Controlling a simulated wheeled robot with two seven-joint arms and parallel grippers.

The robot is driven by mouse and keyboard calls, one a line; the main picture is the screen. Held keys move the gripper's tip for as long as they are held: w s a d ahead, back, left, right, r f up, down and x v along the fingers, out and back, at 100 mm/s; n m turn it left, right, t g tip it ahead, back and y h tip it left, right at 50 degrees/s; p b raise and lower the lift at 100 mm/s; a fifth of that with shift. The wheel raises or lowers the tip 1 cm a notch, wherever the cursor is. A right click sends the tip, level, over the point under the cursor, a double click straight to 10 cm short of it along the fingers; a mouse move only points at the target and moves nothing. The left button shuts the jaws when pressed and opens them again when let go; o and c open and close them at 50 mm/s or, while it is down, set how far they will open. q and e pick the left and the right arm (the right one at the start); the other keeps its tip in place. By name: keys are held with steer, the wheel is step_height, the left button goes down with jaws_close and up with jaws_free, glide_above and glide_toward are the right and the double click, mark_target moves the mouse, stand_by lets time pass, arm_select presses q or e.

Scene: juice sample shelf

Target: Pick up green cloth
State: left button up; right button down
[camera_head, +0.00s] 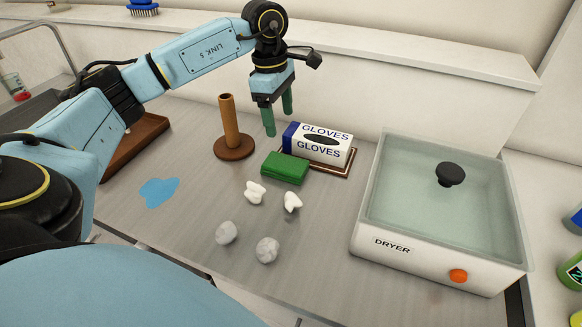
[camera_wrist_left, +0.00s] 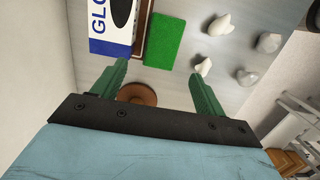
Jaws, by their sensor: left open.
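A green cloth (camera_head: 285,168), folded into a flat block, lies on the grey counter in front of the gloves box. It also shows in the left wrist view (camera_wrist_left: 165,42), beyond my fingertips and between their lines. My left gripper (camera_head: 278,117) is open and empty, with green fingers pointing down, above the counter behind the cloth, between the wooden post and the gloves box. Its two fingers show spread apart in the left wrist view (camera_wrist_left: 158,75). It does not touch the cloth. My right gripper is in neither view.
The gloves box (camera_head: 318,144) stands on a brown tray (camera_head: 346,170) right behind the cloth. A wooden post (camera_head: 230,124) stands left. White and grey crumpled pieces (camera_head: 255,192) lie in front. A dryer (camera_head: 435,260) stands right. A blue spill (camera_head: 158,191) lies left.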

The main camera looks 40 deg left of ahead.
mark_target(284, 163)
arm_select(q)
steer(key=f, duration=0.4)
steer(key=d+f, duration=0.1)
steer(key=f, duration=0.7)
steer(key=shift+s+d+f, duration=0.15)
steer(key=shift+d+f, duration=0.05)
steer(key=shift+f, duration=0.2)
steer(key=c, duration=0.7)
step_height(284, 163, up, 10)
steer(key=shift+r, duration=0.1)
steer(key=shift+c, duration=0.2)
steer(key=o, duration=0.4)
steer(key=c, duration=0.3)
